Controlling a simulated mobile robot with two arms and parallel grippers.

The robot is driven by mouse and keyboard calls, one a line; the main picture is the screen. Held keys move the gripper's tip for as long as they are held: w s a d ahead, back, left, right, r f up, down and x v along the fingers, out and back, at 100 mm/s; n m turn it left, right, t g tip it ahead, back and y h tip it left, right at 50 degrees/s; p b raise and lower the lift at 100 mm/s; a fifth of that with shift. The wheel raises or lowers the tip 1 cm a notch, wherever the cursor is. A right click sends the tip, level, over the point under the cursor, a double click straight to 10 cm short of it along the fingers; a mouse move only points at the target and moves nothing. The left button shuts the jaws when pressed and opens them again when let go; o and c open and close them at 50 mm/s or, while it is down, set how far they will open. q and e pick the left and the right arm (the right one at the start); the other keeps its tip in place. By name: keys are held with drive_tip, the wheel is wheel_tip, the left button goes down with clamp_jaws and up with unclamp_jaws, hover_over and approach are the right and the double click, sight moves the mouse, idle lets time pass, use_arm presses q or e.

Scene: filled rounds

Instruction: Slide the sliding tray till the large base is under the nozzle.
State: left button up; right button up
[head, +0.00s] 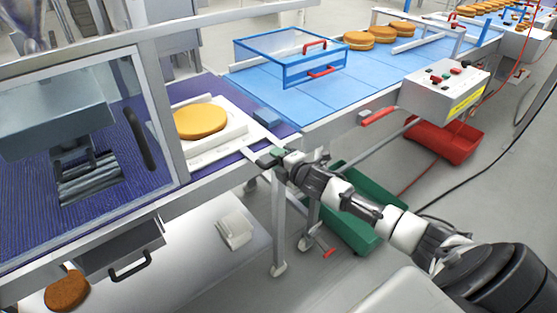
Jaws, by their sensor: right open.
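The large base (200,121), a round golden-brown cake layer, lies on the white sliding tray (240,146) on the purple belt, just right of the clear-windowed enclosure. My right gripper (268,158) is open at the tray's near right corner. I cannot tell whether it touches the tray. Inside the enclosure a grey block (55,115) hangs above a ribbed metal part (90,178). I cannot make out the nozzle for certain. The base is outside the enclosure, to its right. My left gripper is not in view.
A blue-framed guard (290,78) with red handles stands over the blue belt (375,75). Several filled rounds sit farther along. A control box (445,87) is at right. Green (350,225) and red (445,148) bins are on the floor. A brown round (67,290) lies lower left.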

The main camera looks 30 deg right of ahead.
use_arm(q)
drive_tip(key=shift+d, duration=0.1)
use_arm(e)
clamp_jaws()
